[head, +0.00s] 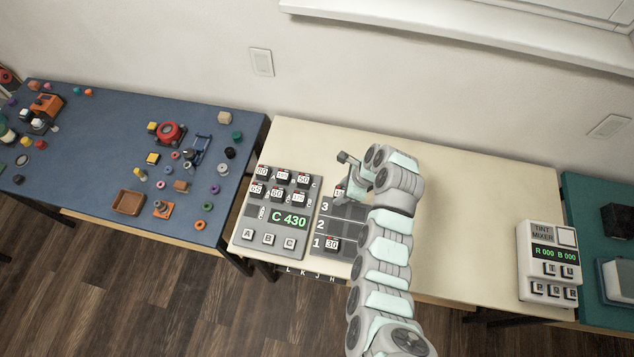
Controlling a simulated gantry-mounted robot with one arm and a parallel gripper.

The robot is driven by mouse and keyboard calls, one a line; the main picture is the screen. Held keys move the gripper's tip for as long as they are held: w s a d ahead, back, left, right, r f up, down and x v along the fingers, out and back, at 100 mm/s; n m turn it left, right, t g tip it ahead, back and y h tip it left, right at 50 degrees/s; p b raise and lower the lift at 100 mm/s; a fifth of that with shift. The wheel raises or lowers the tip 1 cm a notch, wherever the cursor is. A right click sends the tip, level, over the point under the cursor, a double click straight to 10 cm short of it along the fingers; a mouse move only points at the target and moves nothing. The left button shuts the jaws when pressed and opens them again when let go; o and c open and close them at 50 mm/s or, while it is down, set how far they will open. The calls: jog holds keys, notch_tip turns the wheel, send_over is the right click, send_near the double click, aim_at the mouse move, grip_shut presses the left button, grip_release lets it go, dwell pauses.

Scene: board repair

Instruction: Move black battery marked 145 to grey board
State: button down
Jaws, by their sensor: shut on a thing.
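My gripper (349,188) is over the upper part of a dark grey board (341,226) with rows numbered 1, 2 and 3. It is shut on a small block with a white-and-red label (339,192), probably the black battery. The label is partly hidden and its number cannot be read in full; I cannot tell whether the block touches the board. A block marked 30 (332,244) sits in row 1. My arm hides the dark board's right side.
Both boards lie on a cream table (455,220), clear to the right of my arm up to a tint mixer (547,262). A blue table (100,180) with many small parts stands at left. A teal table (590,225) stands at right.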

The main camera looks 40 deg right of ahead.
aim_at(335, 209)
jog(key=shift+s+d+f+b, duration=0.1)
jog(key=shift+d+f+b, duration=0.05)
jog(key=shift+f+b, duration=0.4)
notch_tip(335, 209, down, 8)
jog(key=b, duration=0.5)
jog(key=shift+f, duration=0.45)
jog(key=c, duration=0.8)
grip_release()
jog(key=shift+s+d+r+b, duration=0.1)
jog(key=shift+d+r+b, duration=0.1)
jog(key=shift+r+b, duration=0.25)
jog(key=v, duration=0.9)
jog(key=shift+s+r, duration=0.15)
jog(key=shift+r, duration=0.25)
jog(key=shift+d, duration=0.1)
